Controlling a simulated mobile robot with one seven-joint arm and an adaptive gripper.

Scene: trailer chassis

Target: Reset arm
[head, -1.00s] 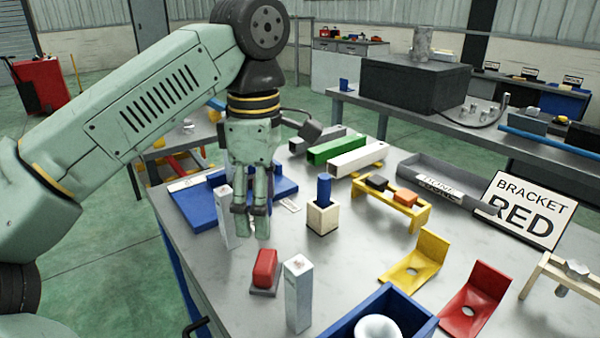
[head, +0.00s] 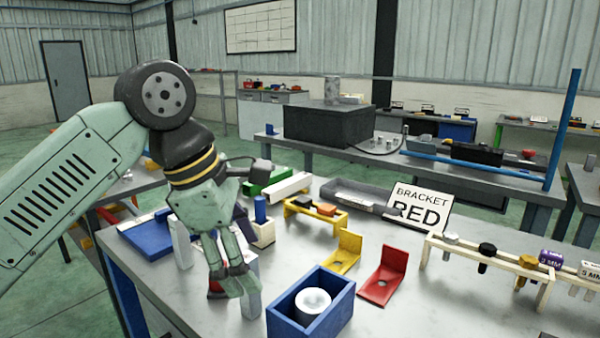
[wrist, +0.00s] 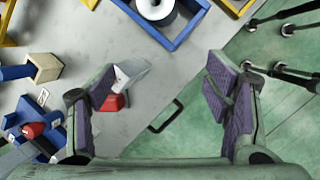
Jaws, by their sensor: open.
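My gripper (head: 228,285) hangs from my arm at the left of the head view, over the near left part of the workbench (head: 380,318). In the wrist view my gripper (wrist: 165,95) has its two purple-padded fingers wide apart with nothing between the pads. Below the left finger is a red block (wrist: 112,102) beside a pale upright post (wrist: 130,73). In the head view the fingers partly hide that post (head: 250,300) and the red block. I cannot tell any contact with them.
A blue box (head: 335,312) with a white ring stands right of my gripper. A yellow bracket (head: 345,252), a red bracket (head: 385,277), a wooden rack (head: 495,270) and a BRACKET RED sign (head: 419,208) stand farther right. Green floor (wrist: 285,100) lies beyond the bench edge.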

